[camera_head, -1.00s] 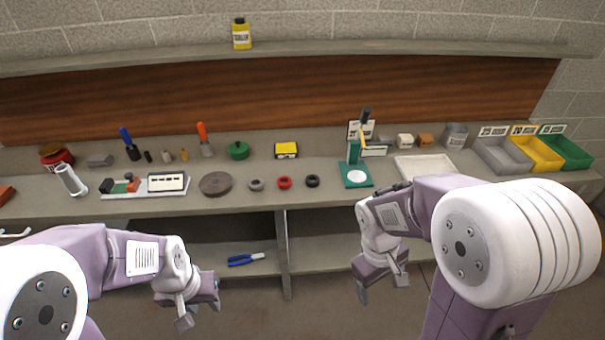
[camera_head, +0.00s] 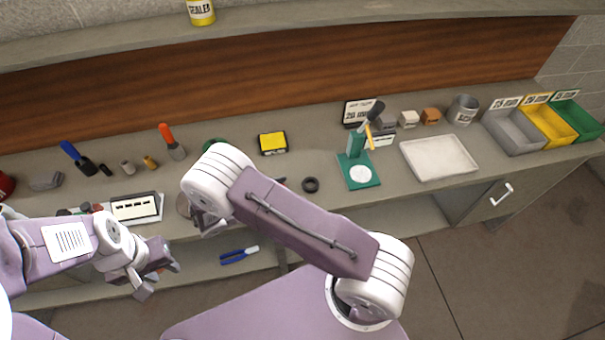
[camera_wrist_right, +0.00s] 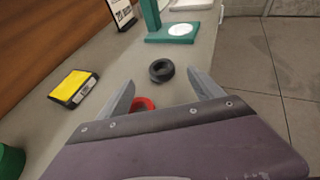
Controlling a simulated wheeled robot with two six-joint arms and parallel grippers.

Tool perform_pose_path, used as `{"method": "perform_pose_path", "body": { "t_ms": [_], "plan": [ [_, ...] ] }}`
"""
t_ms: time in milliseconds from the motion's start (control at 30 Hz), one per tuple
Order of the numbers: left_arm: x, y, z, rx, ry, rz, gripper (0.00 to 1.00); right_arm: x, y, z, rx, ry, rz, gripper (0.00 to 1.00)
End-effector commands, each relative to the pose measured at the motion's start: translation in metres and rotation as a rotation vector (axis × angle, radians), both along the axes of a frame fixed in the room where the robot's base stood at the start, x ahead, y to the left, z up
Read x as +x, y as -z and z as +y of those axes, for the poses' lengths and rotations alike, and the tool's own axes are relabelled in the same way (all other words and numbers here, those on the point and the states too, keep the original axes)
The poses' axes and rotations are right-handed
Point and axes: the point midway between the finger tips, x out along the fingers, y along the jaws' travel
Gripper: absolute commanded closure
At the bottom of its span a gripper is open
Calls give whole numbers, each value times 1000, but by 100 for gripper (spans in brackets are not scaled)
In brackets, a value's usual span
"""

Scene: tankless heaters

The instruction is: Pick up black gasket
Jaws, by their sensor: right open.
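The black gasket (camera_head: 310,184) is a small dark ring lying flat on the workbench, left of the green press stand. In the right wrist view the black gasket (camera_wrist_right: 161,70) lies ahead of the fingertips, between their lines and apart from them. My right gripper (camera_wrist_right: 165,88) is open and empty. In the head view my right arm hides most of that gripper. A red ring (camera_wrist_right: 143,104) lies nearer, partly hidden behind the gripper body. My left gripper (camera_head: 156,281) is in front of the bench's left part, away from the gasket; its jaw opening is unclear.
The green press stand (camera_head: 358,170) stands right of the gasket, with a white tray (camera_head: 440,158) beyond it. A yellow-topped box (camera_head: 272,143) sits behind the gasket. Grey, yellow and green bins (camera_head: 513,131) stand at the far right. Blue-handled pliers (camera_head: 238,255) lie on the lower shelf.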

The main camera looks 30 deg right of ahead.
Motion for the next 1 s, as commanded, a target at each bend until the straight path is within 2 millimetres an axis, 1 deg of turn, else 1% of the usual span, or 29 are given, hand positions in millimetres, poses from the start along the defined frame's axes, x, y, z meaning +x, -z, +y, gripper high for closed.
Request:
{"method": "perform_pose_path", "body": {
  "t_ms": [67, 133, 333, 400, 500, 567, 700, 800, 900, 1000],
  "plan": [
    [0, -1, 0, 0, 0, 0, 64, 0, -2, 4, 1, -12, -1, 24],
    [0, -2, 0, 0, 0, 0, 64, 0, -1, 2, 1, -10, -1, 24],
    [0, -10, 0, 0, 0, 0, 64, 6, 9, -26, 1, -5, -1, 24],
    [0, -11, 0, 0, 0, 0, 64, 8, 12, -30, 2, -7, -1, 24],
    [0, -11, 0, 0, 0, 0, 64, 8, 14, -32, 3, -7, -1, 24],
    [0, -14, 0, 0, 0, 0, 64, 9, 15, -37, 3, -6, -1, 24],
    [0, -24, 0, 0, 0, 0, 64, 15, 27, -60, 3, -4, 1, 24],
    [0, -25, 0, 0, 0, 0, 64, 18, 33, -72, 3, -5, 0, 24],
    [0, -25, 0, 0, 0, 0, 64, 20, 36, -77, 4, -6, -2, 24],
    [0, -25, 0, 0, 0, 0, 64, 20, 37, -77, 4, -7, -3, 24]
  ]
}}
